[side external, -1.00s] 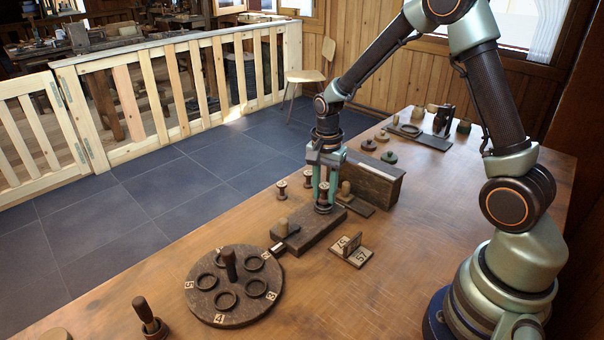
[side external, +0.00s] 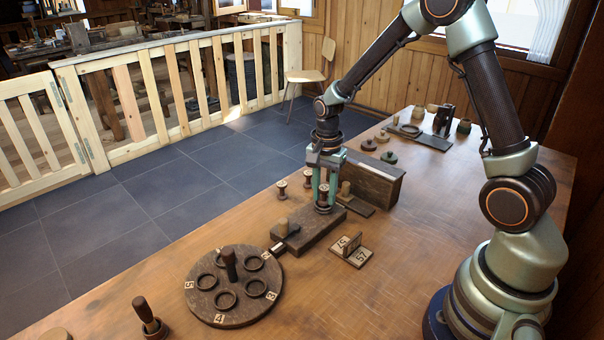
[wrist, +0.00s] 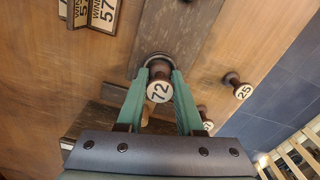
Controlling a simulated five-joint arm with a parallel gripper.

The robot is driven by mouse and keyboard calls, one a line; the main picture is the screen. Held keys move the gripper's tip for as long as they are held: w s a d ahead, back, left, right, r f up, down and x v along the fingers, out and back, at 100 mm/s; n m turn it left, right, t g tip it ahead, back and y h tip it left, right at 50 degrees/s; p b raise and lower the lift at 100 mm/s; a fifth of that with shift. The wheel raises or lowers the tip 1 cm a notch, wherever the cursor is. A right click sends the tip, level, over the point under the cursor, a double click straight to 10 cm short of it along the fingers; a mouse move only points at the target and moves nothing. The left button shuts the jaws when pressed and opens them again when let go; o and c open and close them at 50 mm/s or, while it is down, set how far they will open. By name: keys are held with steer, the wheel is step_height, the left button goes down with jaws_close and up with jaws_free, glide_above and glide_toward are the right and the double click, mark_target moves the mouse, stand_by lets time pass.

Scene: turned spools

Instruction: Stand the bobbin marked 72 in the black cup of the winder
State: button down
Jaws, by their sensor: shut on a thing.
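The bobbin marked 72 (wrist: 159,91) is dark with a pale numbered top and stands upright between my fingers. My gripper (side external: 324,196) is shut on it, one finger on each side; in the wrist view my gripper (wrist: 160,100) shows the same. The bobbin (side external: 323,205) is at the far end of the winder's dark wooden block (side external: 308,238). The black cup (wrist: 147,60) shows as a dark rim around the bobbin's foot in the wrist view. The foot is mostly hidden, so I cannot tell whether it rests on the cup's floor.
Bobbin 25 (wrist: 243,91) and another bobbin (side external: 307,180) stand nearby. Number plates (side external: 350,251) lie right of the block. A round rack (side external: 233,287) with rings is in front. A dark box (side external: 373,183) stands behind.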

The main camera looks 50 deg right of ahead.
steer(key=shift+f, duration=0.4)
stand_by(0.9)
steer(key=shift+c, duration=2.3)
jaws_free()
steer(key=shift+r, duration=4.4)
